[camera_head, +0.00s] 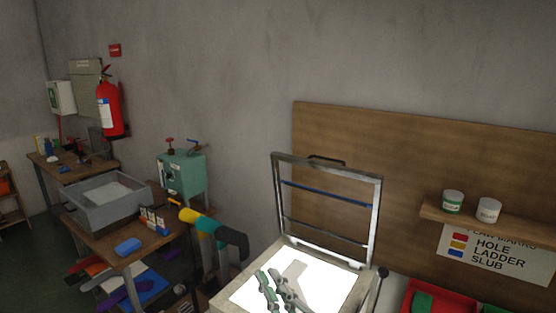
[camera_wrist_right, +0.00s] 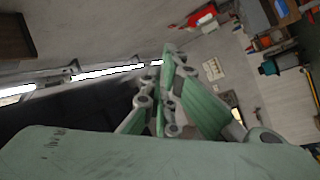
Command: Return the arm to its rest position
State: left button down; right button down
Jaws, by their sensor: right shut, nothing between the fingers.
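My right gripper (camera_head: 271,277) has green fingers and shows at the bottom of the head view, in front of a brightly lit white panel (camera_head: 335,285). It is shut and empty. In the right wrist view the gripper's green fingers (camera_wrist_right: 166,70) come together, with nothing held between them. The rest of the right arm lies below the edge of the head view. My left gripper is not in view.
A metal frame lid (camera_head: 375,215) stands raised behind the lit panel. At right are a red bin (camera_head: 410,292) and a shelf (camera_head: 470,219) with two jars. At left, a workbench (camera_head: 110,240) carries a grey tub (camera_head: 88,211) and a teal box (camera_head: 181,174).

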jog(key=s+d+f+m+g+h, duration=0.3)
jog(key=d+f+m+h, duration=0.25)
jog(key=d+f, duration=0.3)
jog(key=s+d+f+m+g+h, duration=0.3)
jog(key=d+f+m+h, duration=0.25)
jog(key=d+f, duration=0.35)
jog(key=s+d+f+m+g+y, duration=0.1)
jog(key=s+d+f+g, duration=0.1)
jog(key=s+f+g, duration=0.6)
jog(key=s+d+f+m+g, duration=0.1)
jog(key=s+f, duration=0.4)
jog(key=s, duration=0.7)
notch_tip(320, 180, down, 28)
jog(key=s+r+g+b, duration=0.1)
jog(key=s+b, duration=0.1)
jog(key=s+d+f+g+b, duration=0.1)
jog(key=s+d+f, duration=0.2)
jog(key=s+f, duration=1.3)
jog(key=shift+s+d+f, duration=0.2)
jog(key=shift+s+f, duration=0.05)
jog(key=shift+f, duration=0.55)
